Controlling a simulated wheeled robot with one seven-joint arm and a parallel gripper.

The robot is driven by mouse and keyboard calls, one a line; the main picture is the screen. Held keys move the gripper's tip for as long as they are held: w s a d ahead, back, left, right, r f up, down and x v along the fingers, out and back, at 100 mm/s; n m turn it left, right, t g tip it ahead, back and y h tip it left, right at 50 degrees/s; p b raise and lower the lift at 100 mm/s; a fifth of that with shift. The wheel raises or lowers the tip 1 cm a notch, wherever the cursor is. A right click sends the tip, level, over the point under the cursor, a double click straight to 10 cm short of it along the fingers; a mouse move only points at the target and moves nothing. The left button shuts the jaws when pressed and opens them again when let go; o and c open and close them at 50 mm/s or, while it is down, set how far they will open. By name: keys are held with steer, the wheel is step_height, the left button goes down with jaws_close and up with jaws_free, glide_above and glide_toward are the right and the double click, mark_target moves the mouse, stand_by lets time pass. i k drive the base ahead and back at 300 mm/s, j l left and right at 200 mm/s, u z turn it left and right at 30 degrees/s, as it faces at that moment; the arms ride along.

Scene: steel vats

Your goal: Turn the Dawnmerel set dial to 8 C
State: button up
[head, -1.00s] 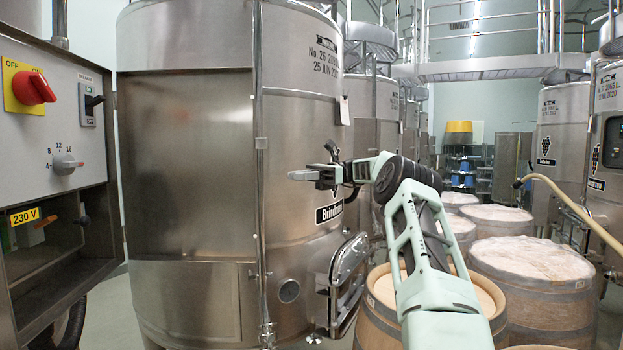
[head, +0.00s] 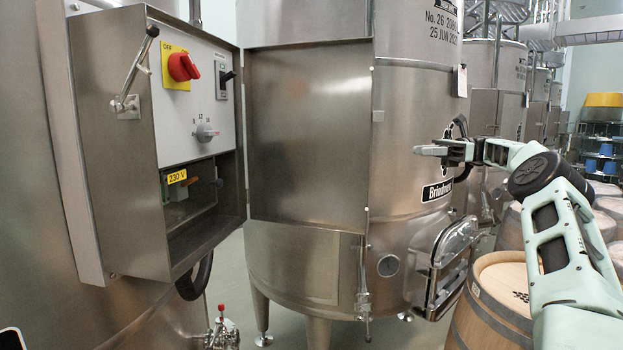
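A grey set dial (head: 205,132) sits on the light panel inside an open steel control box (head: 162,215) at the left. Small numbers stand around the dial; they are too small to read now. No Dawnmerel name is legible in view. My gripper (head: 432,150) is raised in front of the tank at the middle right, pointing left, well to the right of the dial and apart from it. Its fingers show side-on, so I cannot tell if they are open or shut. I see nothing held in it.
A red switch (head: 184,67) on a yellow plate and a black toggle (head: 228,76) sit above the dial. The open box door (head: 308,135) extends right of the box. The tank labelled Brindmere or similar (head: 405,220) stands behind; a barrel (head: 492,310) stands at lower right.

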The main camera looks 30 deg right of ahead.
mark_target(204, 132)
steer(key=k, duration=1)
